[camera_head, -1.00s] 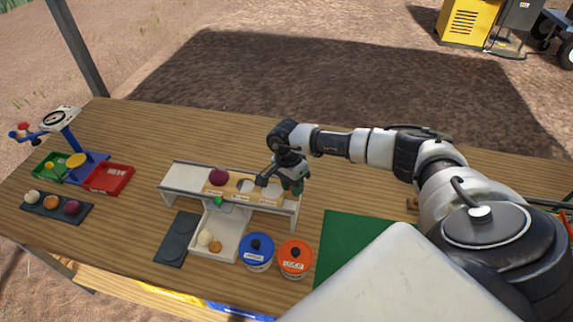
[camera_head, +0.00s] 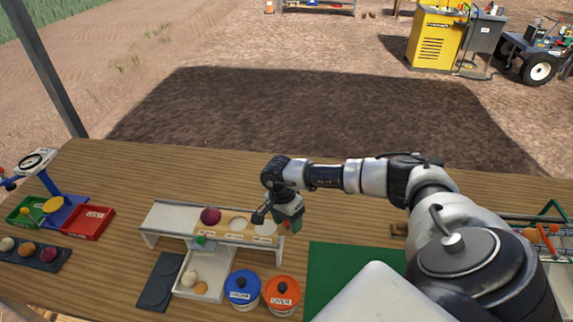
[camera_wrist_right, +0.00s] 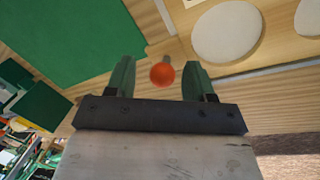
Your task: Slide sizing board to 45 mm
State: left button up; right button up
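The sizing board (camera_head: 222,221) is a tan wooden strip with round openings, set on a pale raised stand (camera_head: 168,216). A dark red onion (camera_head: 211,215) sits at its left part. My right gripper (camera_head: 291,226) points down at the board's right end. In the right wrist view the board (camera_wrist_right: 276,48) shows with two pale round openings. There, an orange-red ball knob (camera_wrist_right: 162,74) on a short stem lies between the open green fingers of the gripper (camera_wrist_right: 160,66), with gaps on both sides. The size labels are too small to read. My left gripper is out of view.
A pale tray (camera_head: 213,289) with small onions sits below the stand. Blue (camera_head: 242,289) and orange (camera_head: 282,293) lidded pots stand to its right, near a green mat (camera_head: 345,272). A scale (camera_head: 36,161) and red bin (camera_head: 90,222) are at left. The table behind the stand is clear.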

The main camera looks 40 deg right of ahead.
dwell(0.5)
jog(key=shift+r+p, duration=2)
jog(key=shift+r, duration=1.05)
jog(key=shift+f, duration=0.1)
